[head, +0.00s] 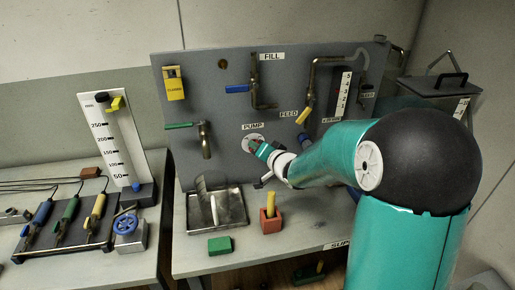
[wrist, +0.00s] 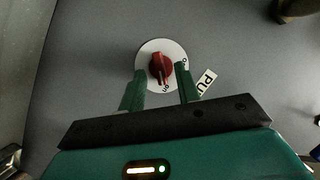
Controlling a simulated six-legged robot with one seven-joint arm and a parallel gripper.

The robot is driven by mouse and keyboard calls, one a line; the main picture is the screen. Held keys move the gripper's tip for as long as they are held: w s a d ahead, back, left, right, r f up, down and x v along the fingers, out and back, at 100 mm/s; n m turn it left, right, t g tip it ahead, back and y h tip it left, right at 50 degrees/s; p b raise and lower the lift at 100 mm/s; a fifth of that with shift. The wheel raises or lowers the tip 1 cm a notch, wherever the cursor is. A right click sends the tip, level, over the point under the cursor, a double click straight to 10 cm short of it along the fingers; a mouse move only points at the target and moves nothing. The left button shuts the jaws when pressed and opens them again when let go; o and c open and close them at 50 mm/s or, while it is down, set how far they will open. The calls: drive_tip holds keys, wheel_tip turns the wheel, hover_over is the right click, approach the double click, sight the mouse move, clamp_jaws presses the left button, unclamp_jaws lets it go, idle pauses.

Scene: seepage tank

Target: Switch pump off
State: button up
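The pump switch is a red rotary knob (wrist: 161,69) on a round white dial plate (wrist: 148,48), seen in the wrist view on the grey panel. I cannot tell whether the fingers touch the knob. In the head view the white dial (head: 250,139) sits under the PUMP label (head: 253,126); my gripper (head: 258,146) is in front of it and hides the knob.
The grey panel (head: 225,110) also carries a green-handled tap (head: 180,125), a blue-handled valve (head: 238,88) and a yellow-handled feed valve (head: 304,115). Below are a metal tray (head: 238,206), a green block (head: 220,245) and a red holder (head: 270,222) with a yellow object.

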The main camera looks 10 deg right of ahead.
drive_tip(key=shift+w+a+f, duration=0.15)
drive_tip(key=shift+w+a, duration=0.05)
drive_tip(key=shift+w, duration=0.4)
drive_tip(key=shift+c, duration=0.2)
clamp_jaws()
